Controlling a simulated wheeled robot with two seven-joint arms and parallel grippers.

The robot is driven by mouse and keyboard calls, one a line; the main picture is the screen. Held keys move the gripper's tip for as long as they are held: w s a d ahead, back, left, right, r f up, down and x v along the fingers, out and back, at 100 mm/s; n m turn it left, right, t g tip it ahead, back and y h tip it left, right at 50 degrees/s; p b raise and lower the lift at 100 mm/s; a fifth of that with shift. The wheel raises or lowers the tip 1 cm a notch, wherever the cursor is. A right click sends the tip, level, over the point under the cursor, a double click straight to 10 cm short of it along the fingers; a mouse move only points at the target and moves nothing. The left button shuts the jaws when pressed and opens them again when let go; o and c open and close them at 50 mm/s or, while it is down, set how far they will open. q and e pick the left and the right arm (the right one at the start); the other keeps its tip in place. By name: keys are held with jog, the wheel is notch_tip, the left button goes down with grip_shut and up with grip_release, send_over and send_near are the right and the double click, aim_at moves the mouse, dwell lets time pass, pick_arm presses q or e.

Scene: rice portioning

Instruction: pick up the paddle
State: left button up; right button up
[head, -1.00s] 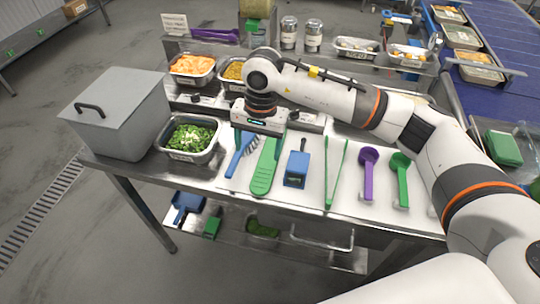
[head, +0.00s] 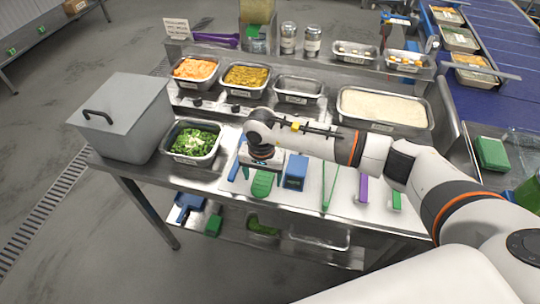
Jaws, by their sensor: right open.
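The green paddle (head: 262,185) lies on the white board on the steel table. Its wide near end shows; the rest is hidden under my right gripper. My right gripper (head: 260,168) points down over the paddle with its jaws open, one finger to each side. I cannot tell whether the fingers touch the paddle. My left gripper is not in view.
A blue brush (head: 236,168) lies just left of the paddle and a blue scraper-like tool (head: 295,172) just right. Green tongs (head: 328,190), a purple scoop (head: 363,190) and a green scoop (head: 396,200) lie further right, partly covered by my arm. A greens pan (head: 195,142) stands left.

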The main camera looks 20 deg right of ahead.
jog(key=shift+f, duration=0.3)
jog(key=c, duration=1)
jog(key=shift+r, duration=0.15)
jog(key=shift+c, duration=0.2)
notch_tip(320, 180, up, 16)
jog(key=b, duration=0.1)
jog(key=s+d+f+n, duration=0.1)
jog(key=s+d+n, duration=0.1)
jog(key=s, duration=0.4)
jog(key=s+d+f+n, duration=0.1)
jog(key=s+d+n, duration=0.1)
jog(key=s+n, duration=0.2)
jog(key=s, duration=0.3)
jog(key=shift+s+d+f+n, duration=0.15)
jog(key=shift+s+n, duration=0.15)
jog(key=shift+n, duration=0.1)
